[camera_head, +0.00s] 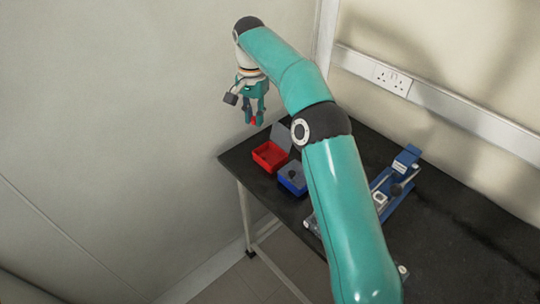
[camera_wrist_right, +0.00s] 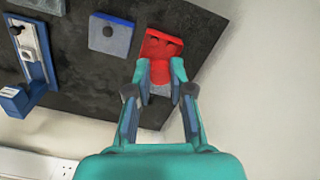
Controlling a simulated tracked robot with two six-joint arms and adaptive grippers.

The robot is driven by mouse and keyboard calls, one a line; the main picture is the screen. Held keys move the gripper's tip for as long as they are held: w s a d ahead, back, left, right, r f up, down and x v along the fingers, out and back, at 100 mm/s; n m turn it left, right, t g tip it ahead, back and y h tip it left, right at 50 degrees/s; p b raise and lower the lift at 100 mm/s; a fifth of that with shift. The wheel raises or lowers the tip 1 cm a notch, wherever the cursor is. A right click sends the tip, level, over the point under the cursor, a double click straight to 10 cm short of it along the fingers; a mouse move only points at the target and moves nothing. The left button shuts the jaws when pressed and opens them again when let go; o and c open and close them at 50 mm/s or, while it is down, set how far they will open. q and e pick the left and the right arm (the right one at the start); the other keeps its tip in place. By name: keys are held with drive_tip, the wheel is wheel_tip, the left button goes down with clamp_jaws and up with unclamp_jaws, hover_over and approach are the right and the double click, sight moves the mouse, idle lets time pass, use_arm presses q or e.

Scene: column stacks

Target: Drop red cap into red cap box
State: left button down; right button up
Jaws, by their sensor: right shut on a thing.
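My right gripper (camera_head: 254,108) hangs with its fingers pointing down, at the end of the teal arm. It is shut on the small red cap (camera_head: 253,121), which shows at its fingertips. In the right wrist view, the gripper (camera_wrist_right: 160,74) has the red cap (camera_wrist_right: 160,73) between its fingertips. The red cap box (camera_head: 268,158) is an open red box at the table's left end; it also shows in the right wrist view (camera_wrist_right: 163,38), just beyond the fingertips. In the head view the cap is above and left of the box, apart from it. My left gripper is not in view.
A blue box (camera_head: 292,180) with a dark knob-like thing stands beside the red box. A blue device (camera_head: 404,163) is farther right on the black table (camera_head: 460,225). A grey panel (camera_head: 281,136) stands behind the red box. Walls are close behind and left.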

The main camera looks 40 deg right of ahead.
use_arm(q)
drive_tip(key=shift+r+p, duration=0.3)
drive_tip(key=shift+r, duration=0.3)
use_arm(e)
drive_tip(key=shift+w+d+r+m, duration=0.2)
drive_tip(key=shift+d+r, duration=0.15)
drive_tip(key=shift+d, duration=0.3)
drive_tip(key=shift+w+d+r+m, duration=0.2)
drive_tip(key=shift+d+r, duration=0.1)
drive_tip(key=shift+d, duration=0.3)
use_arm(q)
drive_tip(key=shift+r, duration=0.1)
use_arm(e)
drive_tip(key=shift+s+d, duration=0.1)
drive_tip(key=shift+d, duration=0.1)
